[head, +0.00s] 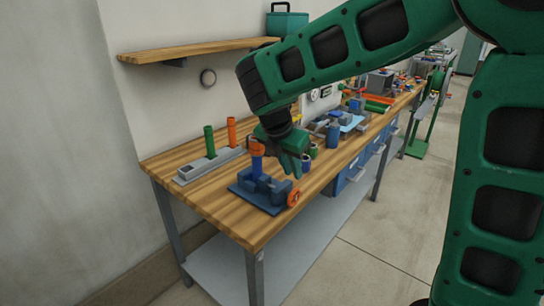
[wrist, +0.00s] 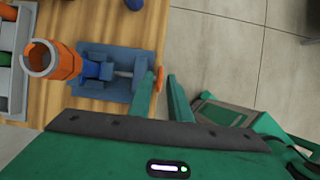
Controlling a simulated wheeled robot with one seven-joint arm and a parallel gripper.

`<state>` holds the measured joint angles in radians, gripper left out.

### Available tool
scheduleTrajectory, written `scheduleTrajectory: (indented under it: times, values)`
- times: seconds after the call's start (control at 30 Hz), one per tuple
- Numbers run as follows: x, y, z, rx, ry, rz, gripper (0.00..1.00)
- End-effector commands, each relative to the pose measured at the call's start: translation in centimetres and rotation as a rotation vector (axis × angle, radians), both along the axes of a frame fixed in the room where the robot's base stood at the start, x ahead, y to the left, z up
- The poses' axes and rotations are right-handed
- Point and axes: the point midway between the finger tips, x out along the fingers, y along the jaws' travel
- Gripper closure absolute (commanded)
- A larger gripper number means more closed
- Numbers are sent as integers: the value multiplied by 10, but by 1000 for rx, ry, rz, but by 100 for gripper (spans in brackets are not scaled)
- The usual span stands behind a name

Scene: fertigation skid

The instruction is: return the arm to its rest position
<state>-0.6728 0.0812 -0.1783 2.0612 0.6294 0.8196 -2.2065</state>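My green arm reaches in from the upper right in the head view. My gripper (head: 294,172) points down over the workbench (head: 220,212), above and behind the blue fixture (head: 262,192). The blue fixture (wrist: 118,72) lies beyond the left finger. Its orange pipe (wrist: 62,62) stands upright, and its orange handwheel (wrist: 158,78) shows close beside the left fingertip; I cannot tell whether they touch.
A grey rack (head: 200,168) holds a green cylinder (head: 210,142) and an orange cylinder (head: 231,131). A wooden shelf (head: 200,49) is on the wall. Cups and equipment crowd the bench farther back.

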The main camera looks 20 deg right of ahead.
Motion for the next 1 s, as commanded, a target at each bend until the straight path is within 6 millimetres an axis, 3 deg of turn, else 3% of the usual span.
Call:
scheduleTrajectory:
  times: [0.17, 0.37, 0.5, 0.7, 1.0]
  values:
    - [-6, -14, 1, 24, -12, -77, 83]
    - [-41, -75, 1, 141, -72, -468, 83]
    - [-79, -117, -1, 231, -124, -825, 83]
    - [-140, -163, -7, 334, -200, -1336, 83]
    - [-235, -195, -20, 427, -308, -2101, 83]
